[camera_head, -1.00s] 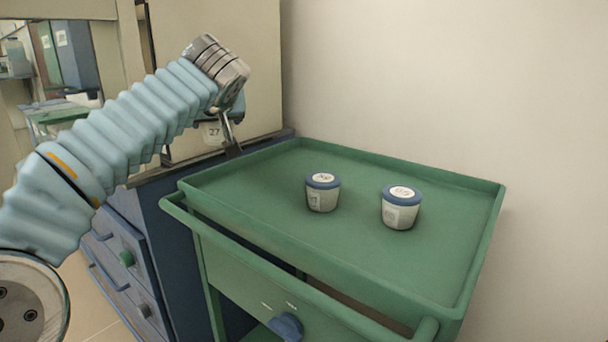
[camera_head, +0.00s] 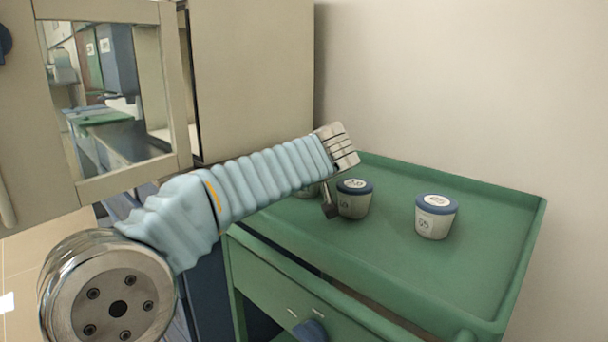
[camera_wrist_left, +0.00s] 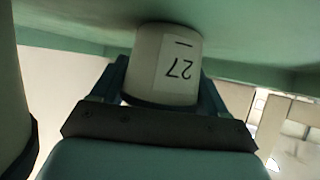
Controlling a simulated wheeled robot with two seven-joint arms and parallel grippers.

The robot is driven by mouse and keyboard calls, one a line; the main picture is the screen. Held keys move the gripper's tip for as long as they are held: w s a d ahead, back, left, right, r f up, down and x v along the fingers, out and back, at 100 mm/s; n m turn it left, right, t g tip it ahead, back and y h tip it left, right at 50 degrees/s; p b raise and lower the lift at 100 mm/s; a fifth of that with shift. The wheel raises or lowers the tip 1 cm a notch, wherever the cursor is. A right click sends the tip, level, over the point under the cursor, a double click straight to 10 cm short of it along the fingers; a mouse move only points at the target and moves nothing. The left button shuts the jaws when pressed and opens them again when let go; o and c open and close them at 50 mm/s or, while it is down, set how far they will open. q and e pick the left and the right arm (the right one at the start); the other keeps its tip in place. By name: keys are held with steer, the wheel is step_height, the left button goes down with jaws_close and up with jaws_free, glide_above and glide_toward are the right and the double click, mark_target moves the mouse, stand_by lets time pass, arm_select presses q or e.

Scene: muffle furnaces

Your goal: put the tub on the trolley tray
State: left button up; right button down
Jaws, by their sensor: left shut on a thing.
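A pale tub with a "27" label (camera_wrist_left: 168,62) sits between the fingers of my left gripper (camera_wrist_left: 163,85), its dark lid edge low in the picture. The left wrist view shows it upside down, with its base close to a green surface; I cannot tell whether it touches. In the head view my left gripper (camera_head: 329,203) is over the left part of the green trolley tray (camera_head: 400,268). My right gripper is out of view.
Two pale tubs with blue lids stand upright on the tray: one (camera_head: 354,203) right beside my gripper, one (camera_head: 436,220) farther right. The tray has a raised rim. A beige furnace (camera_head: 255,70) with an open door stands behind my arm. The tray's right side is clear.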

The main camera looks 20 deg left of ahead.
arm_select(q)
steer(key=o, duration=1.1)
steer(key=shift+o, duration=0.2)
steer(key=v, duration=1.2)
